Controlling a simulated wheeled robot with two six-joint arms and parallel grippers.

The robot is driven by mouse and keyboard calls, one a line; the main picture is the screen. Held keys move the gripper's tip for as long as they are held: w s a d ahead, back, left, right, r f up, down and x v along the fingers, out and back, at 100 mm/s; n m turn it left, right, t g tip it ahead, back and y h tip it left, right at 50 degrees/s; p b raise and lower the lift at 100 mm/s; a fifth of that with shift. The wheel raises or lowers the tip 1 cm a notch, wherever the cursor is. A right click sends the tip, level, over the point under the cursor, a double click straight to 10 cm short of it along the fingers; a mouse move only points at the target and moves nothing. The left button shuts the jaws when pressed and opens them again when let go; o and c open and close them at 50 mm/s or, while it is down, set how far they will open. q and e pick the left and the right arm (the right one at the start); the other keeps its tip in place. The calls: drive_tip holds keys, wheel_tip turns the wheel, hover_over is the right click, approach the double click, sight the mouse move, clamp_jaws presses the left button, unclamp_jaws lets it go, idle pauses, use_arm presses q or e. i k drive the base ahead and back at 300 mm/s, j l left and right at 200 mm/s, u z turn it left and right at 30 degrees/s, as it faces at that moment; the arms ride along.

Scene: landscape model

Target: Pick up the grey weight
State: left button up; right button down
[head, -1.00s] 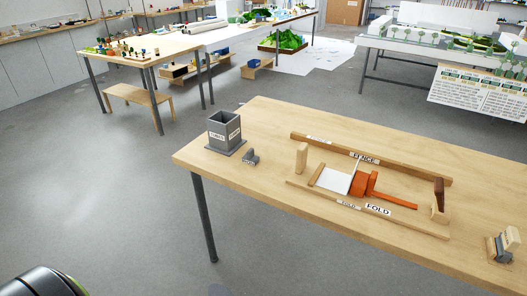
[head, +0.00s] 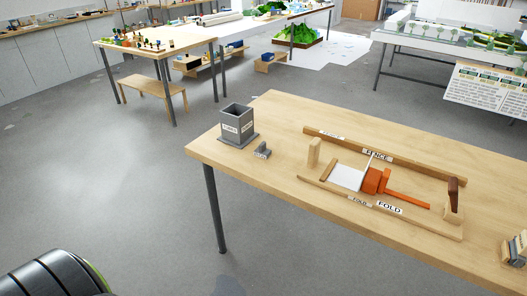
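Another small block set (head: 516,250), partly grey and partly wooden, sits at the right picture edge and is cut off. Neither gripper is in view. A dark rounded part of my own body shows at the lower left, well away from the table.
An open square grey box (head: 237,124) stands near the table's left corner. An orange piece (head: 372,180) and a white sheet (head: 347,177) lie between wooden rails, with a fence rail (head: 400,158) behind. The table's front strip is bare; open floor lies left.

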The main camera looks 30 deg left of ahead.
sight(261, 152)
drive_tip(key=i+j+u, duration=0.2)
drive_tip(key=i, duration=0.2)
drive_tip(key=i+j+u, duration=0.25)
drive_tip(key=i, duration=0.2)
drive_tip(key=i+u, duration=0.2)
drive_tip(key=i, duration=0.25)
